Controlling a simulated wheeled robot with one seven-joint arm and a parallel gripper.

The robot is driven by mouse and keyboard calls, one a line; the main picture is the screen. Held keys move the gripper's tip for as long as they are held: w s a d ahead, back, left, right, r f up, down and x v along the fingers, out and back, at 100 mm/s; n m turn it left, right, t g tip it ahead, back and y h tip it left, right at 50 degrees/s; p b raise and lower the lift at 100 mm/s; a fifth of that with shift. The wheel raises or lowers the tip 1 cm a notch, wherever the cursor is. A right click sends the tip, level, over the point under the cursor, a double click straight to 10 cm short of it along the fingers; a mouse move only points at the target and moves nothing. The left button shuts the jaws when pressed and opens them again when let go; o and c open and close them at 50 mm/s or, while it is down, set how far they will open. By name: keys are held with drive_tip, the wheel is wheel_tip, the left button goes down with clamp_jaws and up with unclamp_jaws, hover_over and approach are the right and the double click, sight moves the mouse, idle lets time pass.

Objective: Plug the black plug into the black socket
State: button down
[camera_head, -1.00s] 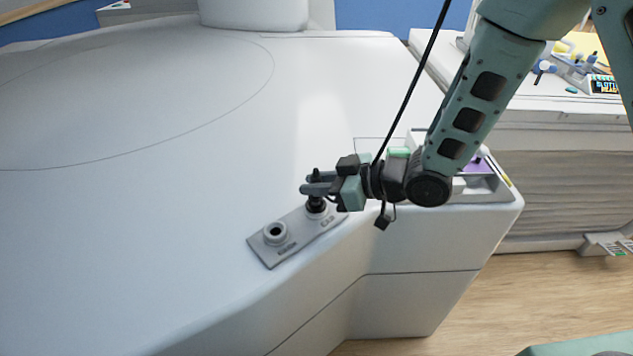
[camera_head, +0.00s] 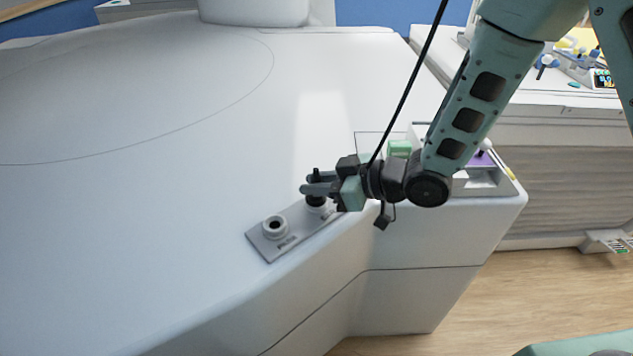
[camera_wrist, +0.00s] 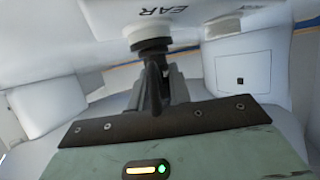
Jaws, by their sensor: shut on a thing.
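The grey connector plate (camera_head: 297,231) lies near the rounded edge of the white surface. Its left socket (camera_head: 275,227) is a white ring with a dark hole, and it is empty. My gripper (camera_head: 317,189) is shut on the black plug (camera_head: 316,174), over the plate's right socket (camera_head: 315,209). The fingers hide much of that socket. In the wrist view the black plug (camera_wrist: 154,88) stands between my fingers, in line with a black collar and white ring (camera_wrist: 150,32). They appear to touch, but how deep the plug sits cannot be told.
A tray (camera_head: 482,183) with a purple patch stands right of my wrist, with a green block (camera_head: 400,149) beside it. A bed-like table (camera_head: 560,110) with small items is at the right. The white surface (camera_head: 150,200) left of the plate is clear.

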drive_tip(key=c, duration=1.2)
unclamp_jaws()
drive_tip(key=shift+d, duration=0.1)
drive_tip(key=p+v, duration=1)
drive_tip(key=v, duration=0.7)
drive_tip(key=shift+s+d, duration=0.1)
drive_tip(key=shift+s, duration=0.05)
